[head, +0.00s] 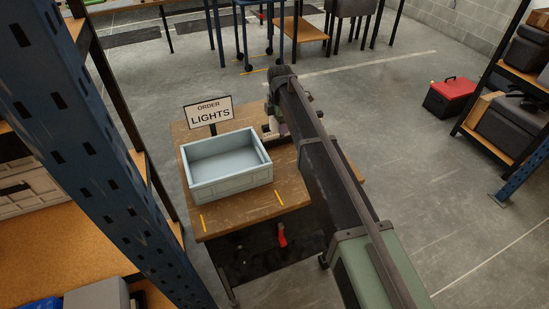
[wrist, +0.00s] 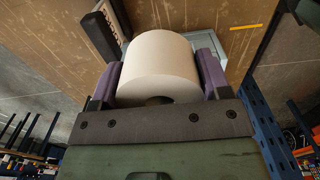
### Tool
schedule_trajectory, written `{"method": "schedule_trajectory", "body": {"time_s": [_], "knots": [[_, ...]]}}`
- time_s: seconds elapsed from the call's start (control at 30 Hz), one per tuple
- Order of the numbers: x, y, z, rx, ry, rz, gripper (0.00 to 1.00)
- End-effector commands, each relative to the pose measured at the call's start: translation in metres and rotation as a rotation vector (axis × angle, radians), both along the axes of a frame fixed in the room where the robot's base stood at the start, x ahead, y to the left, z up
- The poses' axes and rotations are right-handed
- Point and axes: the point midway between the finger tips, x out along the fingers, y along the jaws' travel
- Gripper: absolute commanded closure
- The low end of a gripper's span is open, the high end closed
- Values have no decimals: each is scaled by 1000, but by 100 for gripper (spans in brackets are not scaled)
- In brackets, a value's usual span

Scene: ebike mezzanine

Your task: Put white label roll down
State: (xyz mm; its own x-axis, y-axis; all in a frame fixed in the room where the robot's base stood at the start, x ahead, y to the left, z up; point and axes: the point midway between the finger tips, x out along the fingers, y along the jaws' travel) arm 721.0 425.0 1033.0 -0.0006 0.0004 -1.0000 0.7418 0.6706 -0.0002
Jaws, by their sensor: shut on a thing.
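The white label roll (wrist: 160,68) fills the middle of the wrist view, its dark core hole partly showing at the lower edge. My gripper (wrist: 158,85) is shut on it, with a purple-padded finger on each side. In the head view my gripper (head: 271,126) is over the far right part of the wooden table (head: 235,220), beside the light blue bin. The roll is mostly hidden there by my arm. I cannot tell whether the roll touches the tabletop.
A light blue, empty-looking bin (head: 228,183) stands on the table, left of my gripper. An "ORDER LIGHTS" sign (head: 209,112) stands behind it. A blue rack post (head: 75,130) rises at the left. A red-lidded box (head: 453,96) is on the floor at right.

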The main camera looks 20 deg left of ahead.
Motion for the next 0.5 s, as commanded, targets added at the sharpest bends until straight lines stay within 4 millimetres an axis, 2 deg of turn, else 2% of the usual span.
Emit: {"method": "schedule_trajectory", "body": {"time_s": [0.03,0.23,0.33,0.5], "knots": [[0,0,-37,0,0,0,56],[0,0,-101,0,0,0,56],[0,0,-116,0,0,0,56],[0,0,-114,0,0,0,56]]}}
